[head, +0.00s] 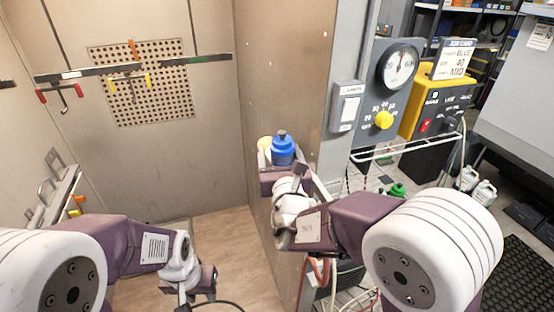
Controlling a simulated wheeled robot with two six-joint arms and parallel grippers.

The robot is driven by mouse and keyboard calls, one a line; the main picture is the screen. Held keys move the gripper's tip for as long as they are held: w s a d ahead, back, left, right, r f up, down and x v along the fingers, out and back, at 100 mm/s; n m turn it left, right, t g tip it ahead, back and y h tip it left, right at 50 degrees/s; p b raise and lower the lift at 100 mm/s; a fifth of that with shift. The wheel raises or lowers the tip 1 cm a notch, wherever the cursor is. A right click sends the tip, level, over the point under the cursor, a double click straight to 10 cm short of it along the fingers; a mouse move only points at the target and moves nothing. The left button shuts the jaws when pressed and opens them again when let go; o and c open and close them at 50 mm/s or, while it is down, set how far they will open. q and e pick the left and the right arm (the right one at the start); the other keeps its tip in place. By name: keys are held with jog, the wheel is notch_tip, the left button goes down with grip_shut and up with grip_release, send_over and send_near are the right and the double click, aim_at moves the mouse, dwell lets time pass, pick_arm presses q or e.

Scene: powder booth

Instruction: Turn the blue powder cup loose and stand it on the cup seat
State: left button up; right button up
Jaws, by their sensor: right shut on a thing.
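My left gripper (196,290) hangs low in the booth, well to the left and below the cup. Its jaws are too small and turned away to read. I cannot make out the cup seat for certain.
A pale yellow object (265,146) sits just left of the cup. A rail with hooks (130,68) crosses the booth's back. The booth floor (240,245) looks mostly clear.

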jog(key=shift+d+f, duration=0.15)
jog(key=shift+f, duration=0.05)
grip_shut()
jog(key=shift+w+d, duration=0.15)
jog(key=shift+d, duration=0.4)
jog(key=shift+a+f+n+y+b, duration=0.2)
jog(key=shift+n+y+b, duration=0.3)
jog(key=shift+y+b, duration=0.5)
jog(key=b, duration=0.3)
jog(key=shift+f, duration=0.1)
jog(key=shift+n+g+y+b, duration=0.4)
jog(key=shift+n+b, duration=0.1)
jog(key=shift+b, duration=0.95)
pick_arm(q)
notch_tip(320, 180, down, 8)
jog(key=shift+d, duration=0.35)
jog(key=shift+w+f, duration=0.1)
